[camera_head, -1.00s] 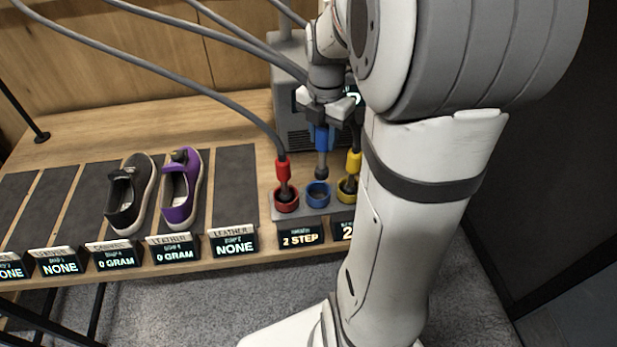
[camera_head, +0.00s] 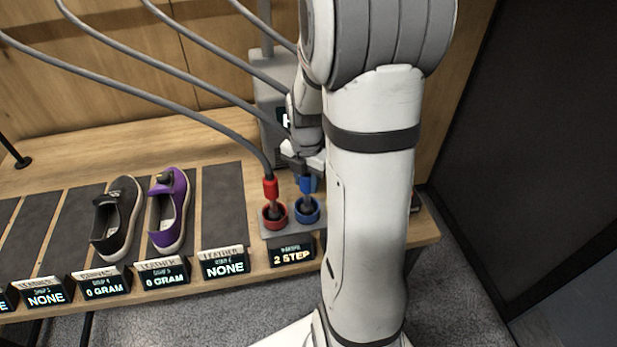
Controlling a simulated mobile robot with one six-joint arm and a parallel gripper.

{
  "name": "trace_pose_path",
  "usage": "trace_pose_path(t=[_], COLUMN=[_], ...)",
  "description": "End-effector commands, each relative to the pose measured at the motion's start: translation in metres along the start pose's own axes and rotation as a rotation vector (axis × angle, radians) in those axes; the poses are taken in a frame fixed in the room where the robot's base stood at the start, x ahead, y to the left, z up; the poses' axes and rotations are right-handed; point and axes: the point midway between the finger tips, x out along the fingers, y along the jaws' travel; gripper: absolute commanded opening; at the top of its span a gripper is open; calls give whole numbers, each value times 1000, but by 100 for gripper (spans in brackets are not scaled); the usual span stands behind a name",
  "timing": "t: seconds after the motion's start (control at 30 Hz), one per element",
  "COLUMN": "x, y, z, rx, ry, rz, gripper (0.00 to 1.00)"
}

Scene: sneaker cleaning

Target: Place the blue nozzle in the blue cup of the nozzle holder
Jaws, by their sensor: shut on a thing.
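My gripper (camera_head: 305,170) is shut on the blue nozzle (camera_head: 307,184), which hangs upright with its dark tip down. The tip overlaps the opening of the blue cup (camera_head: 313,218) in the nozzle holder (camera_head: 291,228) and appears to be inside it. How deep it sits cannot be told. The red nozzle (camera_head: 270,187) stands in the red cup (camera_head: 272,223) just left of it. My arm hides the right part of the holder, including the yellow nozzle and cup, and part of the gripper.
A grey machine (camera_head: 270,92) stands behind the holder. Hoses cross above the bench (camera_head: 120,147). A black shoe (camera_head: 117,220) and a purple shoe (camera_head: 168,212) stand on dark mats to the left. Small display signs (camera_head: 224,263) line the front edge. The mat left of the holder is empty.

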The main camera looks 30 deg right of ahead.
Motion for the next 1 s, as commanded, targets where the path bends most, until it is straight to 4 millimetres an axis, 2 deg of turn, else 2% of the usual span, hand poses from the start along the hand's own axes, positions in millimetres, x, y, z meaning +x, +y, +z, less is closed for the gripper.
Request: trace_pose_path(t=[0.2, 0.23, 0.47, 0.7, 0.83, 1.0], x=[4, 3, 2, 2, -5, -34], y=[0, 0, 0, 0, 0, 0], z=[0, 0, 0, 1, 1, 2], rx=[1, 1, 1, 2, 2, 2], ry=[0, 0, 0, 0, -1, -5], rz=[0, 0, 0, 0, 1, 5], gripper=[0, 34, 52, 54, 54, 54])
